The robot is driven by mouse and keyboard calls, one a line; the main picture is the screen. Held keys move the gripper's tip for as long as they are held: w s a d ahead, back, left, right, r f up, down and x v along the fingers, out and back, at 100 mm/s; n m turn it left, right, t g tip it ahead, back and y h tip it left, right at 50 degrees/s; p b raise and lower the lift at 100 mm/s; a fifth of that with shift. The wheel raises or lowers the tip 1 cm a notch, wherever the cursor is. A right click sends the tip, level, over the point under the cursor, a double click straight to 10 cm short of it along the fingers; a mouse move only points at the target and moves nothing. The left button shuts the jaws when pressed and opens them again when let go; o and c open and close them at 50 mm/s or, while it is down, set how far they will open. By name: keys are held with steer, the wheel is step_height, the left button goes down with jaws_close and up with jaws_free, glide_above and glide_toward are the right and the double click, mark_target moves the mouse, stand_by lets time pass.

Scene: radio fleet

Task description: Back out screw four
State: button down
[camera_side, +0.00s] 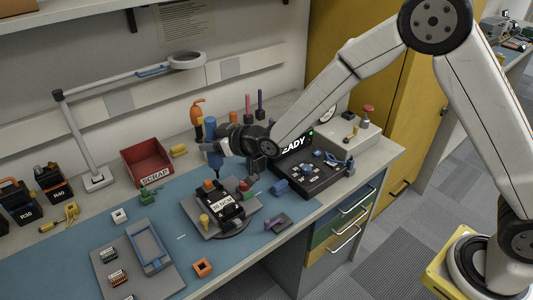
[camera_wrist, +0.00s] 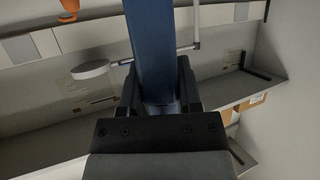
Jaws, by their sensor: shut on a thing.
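My gripper (camera_side: 218,146) is shut on a blue driver (camera_side: 210,128), which stands roughly upright above the work mat. In the wrist view the blue driver (camera_wrist: 150,45) runs up from between the jaws. A black radio (camera_side: 226,208) with a white label lies on a grey fixture plate (camera_side: 197,212), below the gripper. The driver's lower end is above the radio's far side, and I cannot tell whether it touches anything. Screw four cannot be told apart at this size.
A red scrap bin (camera_side: 147,163) and a lamp (camera_side: 98,180) stand at the back left. A black console (camera_side: 312,176) with a lit display is to the right. A grey tray (camera_side: 128,270) is at the front left. An orange square part (camera_side: 203,267) lies at the front edge.

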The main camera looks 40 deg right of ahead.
steer(key=s+a, duration=0.4)
steer(key=s, duration=0.4)
steer(key=shift+s+r, duration=0.2)
steer(key=shift+r, duration=0.1)
steer(key=shift+f, duration=0.15)
steer(key=shift+f, duration=2.5)
steer(key=shift+f, duration=0.35)
steer(key=shift+s+d+f, duration=0.1)
steer(key=shift+s+f, duration=0.05)
steer(key=shift+f, duration=0.1)
stand_by(1.5)
steer(key=shift+r, duration=0.3)
stand_by(0.8)
steer(key=shift+r, duration=2.65)
